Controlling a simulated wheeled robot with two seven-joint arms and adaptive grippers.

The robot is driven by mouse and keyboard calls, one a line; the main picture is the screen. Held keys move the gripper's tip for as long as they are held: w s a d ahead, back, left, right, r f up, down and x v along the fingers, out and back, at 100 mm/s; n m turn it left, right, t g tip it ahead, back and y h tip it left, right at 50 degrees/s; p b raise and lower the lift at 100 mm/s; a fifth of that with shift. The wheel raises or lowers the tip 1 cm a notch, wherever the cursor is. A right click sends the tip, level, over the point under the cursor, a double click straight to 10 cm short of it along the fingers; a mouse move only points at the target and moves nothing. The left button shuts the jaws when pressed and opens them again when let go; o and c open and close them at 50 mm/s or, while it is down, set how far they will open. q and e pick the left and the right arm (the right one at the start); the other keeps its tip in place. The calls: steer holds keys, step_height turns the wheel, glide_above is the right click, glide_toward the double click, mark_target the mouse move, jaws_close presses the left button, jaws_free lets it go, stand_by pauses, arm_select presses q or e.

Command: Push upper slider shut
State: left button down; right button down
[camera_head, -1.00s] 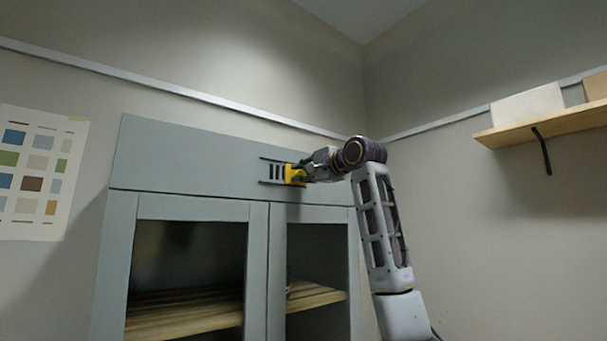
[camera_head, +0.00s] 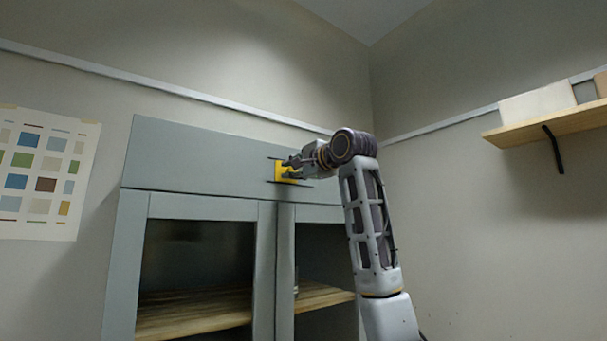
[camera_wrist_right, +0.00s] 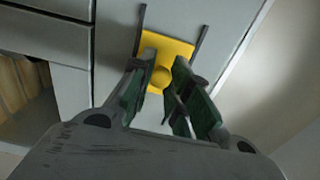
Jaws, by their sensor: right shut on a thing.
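The upper slider is a yellow plate (camera_head: 281,168) with a round knob, set between two dark rails on the cabinet's grey top panel (camera_head: 190,155). In the head view it sits at the left part of the rails, and no dark slots show beside it. In the right wrist view the yellow plate (camera_wrist_right: 176,49) lies between the rails, with its knob (camera_wrist_right: 161,77) between my fingers. My right gripper (camera_head: 292,170) reaches it from the right and is shut on the knob; it also shows in the right wrist view (camera_wrist_right: 163,80). My left gripper is out of view.
Below the panel are glass-fronted cabinet doors (camera_head: 268,260) with wooden shelves (camera_head: 195,312) inside. A wall shelf (camera_head: 550,127) with boxes is at the right. A colour chart (camera_head: 45,175) hangs at the left. The air before the panel's left part is clear.

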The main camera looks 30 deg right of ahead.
steer(key=shift+a+f, duration=0.15)
steer(key=shift+a, duration=0.3)
steer(key=c, duration=1.5)
jaws_free()
steer(key=shift+o, duration=1)
steer(key=shift+a, duration=0.2)
steer(key=shift+s+d, duration=0.1)
steer(key=shift+d, duration=0.1)
steer(key=s, duration=1.1)
steer(key=shift+s+d, duration=0.3)
steer(key=shift+s, duration=0.1)
